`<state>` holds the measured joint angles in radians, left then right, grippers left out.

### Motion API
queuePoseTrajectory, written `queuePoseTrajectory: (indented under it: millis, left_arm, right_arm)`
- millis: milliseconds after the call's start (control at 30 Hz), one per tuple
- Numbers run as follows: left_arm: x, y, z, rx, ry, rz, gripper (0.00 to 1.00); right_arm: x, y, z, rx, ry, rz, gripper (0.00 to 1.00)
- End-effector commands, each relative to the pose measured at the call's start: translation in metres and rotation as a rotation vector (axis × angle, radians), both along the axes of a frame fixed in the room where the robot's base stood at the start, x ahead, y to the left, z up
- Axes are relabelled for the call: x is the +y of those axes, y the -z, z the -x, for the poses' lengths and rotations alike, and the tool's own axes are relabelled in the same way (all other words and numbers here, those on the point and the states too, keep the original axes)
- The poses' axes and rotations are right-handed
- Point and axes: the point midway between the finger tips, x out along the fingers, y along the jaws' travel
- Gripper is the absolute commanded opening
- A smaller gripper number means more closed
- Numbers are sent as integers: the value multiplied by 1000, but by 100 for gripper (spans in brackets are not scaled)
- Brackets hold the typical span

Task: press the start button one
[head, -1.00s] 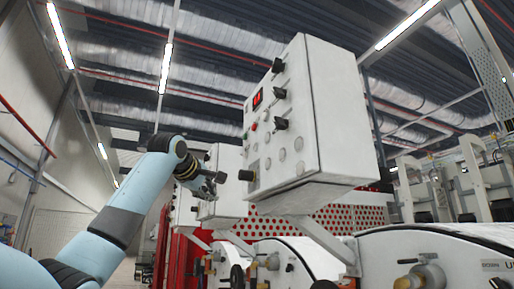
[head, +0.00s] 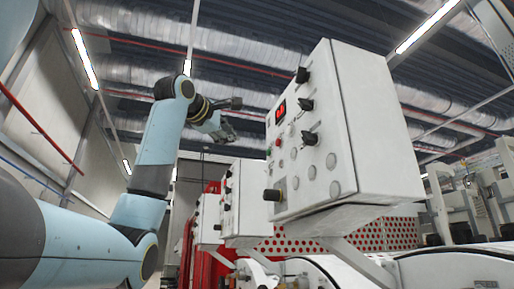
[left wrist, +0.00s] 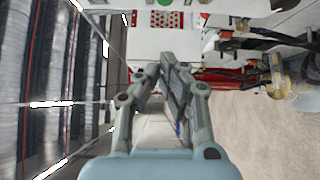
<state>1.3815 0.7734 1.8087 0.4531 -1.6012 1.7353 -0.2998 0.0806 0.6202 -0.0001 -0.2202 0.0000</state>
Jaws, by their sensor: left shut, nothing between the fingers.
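A white control box (head: 372,135) hangs at the right of the head view. I cannot tell which one is start button one. My left gripper (head: 228,134) is left of the face, about level with the red button, apart from it. In the left wrist view its fingers (left wrist: 166,60) are closed together and empty. A green round button (left wrist: 166,2) shows at the top edge there. My right gripper is not in view.
A dark cylinder (head: 271,195) juts from the box's lower left. More white control boxes (head: 245,200) stand behind and below. White machine covers (head: 455,268) and a red perforated guard (head: 385,233) lie underneath. Open air surrounds the left gripper.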

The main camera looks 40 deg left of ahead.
Motion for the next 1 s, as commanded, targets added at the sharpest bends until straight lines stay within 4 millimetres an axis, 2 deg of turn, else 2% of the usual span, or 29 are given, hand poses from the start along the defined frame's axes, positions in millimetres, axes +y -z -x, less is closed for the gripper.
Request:
queuePoseTrajectory:
  millis: [400,500,700,1000]
  left_arm:
    - [26,-3,-83,6,1,2,0]
    - [17,-4,-98,3,3,0,0]
    - [9,-2,-114,2,0,0,0]
    - [8,0,-117,1,-1,-1,0]
  right_arm:
    - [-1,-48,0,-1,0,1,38]
    - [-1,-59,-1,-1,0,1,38]
    - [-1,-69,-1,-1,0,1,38]
    - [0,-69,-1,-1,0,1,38]
